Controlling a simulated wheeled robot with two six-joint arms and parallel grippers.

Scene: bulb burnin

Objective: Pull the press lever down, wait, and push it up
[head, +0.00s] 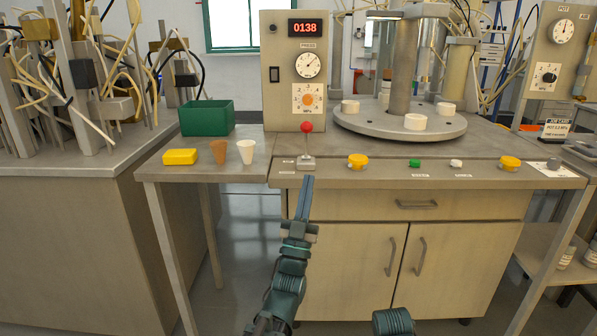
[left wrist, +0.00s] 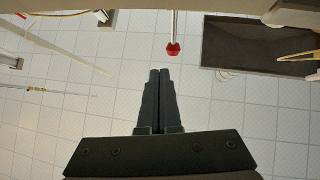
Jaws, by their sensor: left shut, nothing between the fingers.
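The press lever (head: 306,146) is a thin metal rod with a red ball knob (head: 307,127), standing about upright on a small grey base at the bench's front edge. In the left wrist view the red knob (left wrist: 173,49) shows just beyond the fingertips, slightly to the right, with a gap between. My left gripper (head: 307,179) is shut and empty, its fingers pointing up toward the lever base from in front of the bench. No contact with the lever shows. My right gripper is out of view.
The press panel (head: 283,84) behind the lever has a display reading 0138 and dials. A yellow button (head: 357,161) sits right of the lever. A white cup (head: 246,151), an orange-brown cup (head: 218,151), a yellow block (head: 180,157) and a green bin (head: 207,117) stand left.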

